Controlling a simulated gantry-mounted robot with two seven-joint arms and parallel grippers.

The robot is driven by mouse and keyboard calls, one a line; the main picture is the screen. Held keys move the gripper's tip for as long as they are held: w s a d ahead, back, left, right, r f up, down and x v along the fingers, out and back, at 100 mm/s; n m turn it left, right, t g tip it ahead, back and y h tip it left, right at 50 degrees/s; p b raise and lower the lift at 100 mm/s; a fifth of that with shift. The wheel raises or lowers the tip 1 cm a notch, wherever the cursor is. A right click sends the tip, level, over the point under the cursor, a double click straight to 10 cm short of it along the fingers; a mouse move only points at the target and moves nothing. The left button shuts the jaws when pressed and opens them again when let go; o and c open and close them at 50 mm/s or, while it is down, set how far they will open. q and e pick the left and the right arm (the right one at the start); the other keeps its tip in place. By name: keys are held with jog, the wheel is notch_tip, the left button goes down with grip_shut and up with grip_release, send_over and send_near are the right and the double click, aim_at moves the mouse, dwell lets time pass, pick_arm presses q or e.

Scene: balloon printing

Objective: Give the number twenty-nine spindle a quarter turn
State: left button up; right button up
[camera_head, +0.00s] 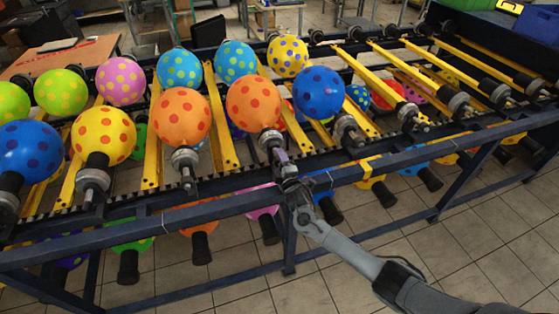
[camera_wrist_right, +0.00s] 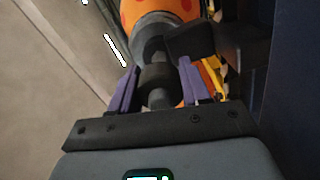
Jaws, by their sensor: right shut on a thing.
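My right gripper (camera_head: 283,163) is at the near edge of the rack, shut on the end of a spindle (camera_head: 269,138). That spindle carries an orange balloon with red dots (camera_head: 253,100). In the right wrist view my right gripper (camera_wrist_right: 156,88) has its purple fingers on both sides of the dark spindle (camera_wrist_right: 155,52), with the orange balloon (camera_wrist_right: 160,8) beyond it. I cannot read a number on the spindle. My left gripper is not in view.
A neighbouring spindle (camera_head: 185,160) with an orange balloon (camera_head: 182,117) stands to the left. A blue dotted balloon (camera_head: 318,94) and its spindle stand to the right. The blue rack rail (camera_head: 400,160) runs along the front. Several bare spindles sit on the right part.

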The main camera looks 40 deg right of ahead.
jog(key=o, duration=1)
jog(key=shift+d, duration=0.1)
jog(key=shift+o, duration=0.2)
jog(key=shift+s+a, duration=0.3)
jog(key=shift+s, duration=0.3)
jog(key=p+v, duration=0.2)
jog(key=v, duration=0.7)
jog(key=shift+s, duration=0.25)
jog(key=shift+a, duration=0.1)
